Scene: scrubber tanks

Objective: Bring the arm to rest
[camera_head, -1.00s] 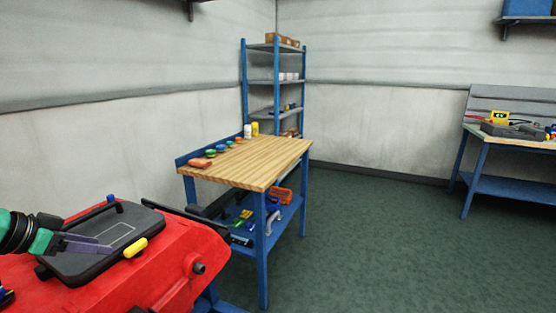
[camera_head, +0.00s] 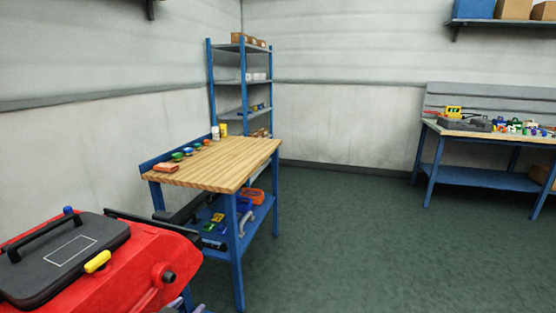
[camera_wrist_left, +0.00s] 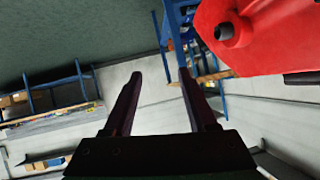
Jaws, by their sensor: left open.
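My left gripper (camera_wrist_left: 160,75) shows in the left wrist view, its two dark fingers apart with nothing between them. It is out of the head view. The red scrubber machine (camera_head: 135,272) stands at the lower left of the head view, with a black lid (camera_head: 62,258) bearing a handle and a yellow latch (camera_head: 97,261). In the wrist view the red body (camera_wrist_left: 265,35) is at the upper right, beside the gripper and apart from the fingers. My right gripper is in neither view.
A wooden-topped workbench (camera_head: 215,165) with small parts stands beyond the machine, a blue-posted shelf rack (camera_head: 243,83) behind it. Another bench (camera_head: 485,178) stands at the right, under a wall shelf (camera_head: 500,21). Open green floor (camera_head: 345,240) lies between them.

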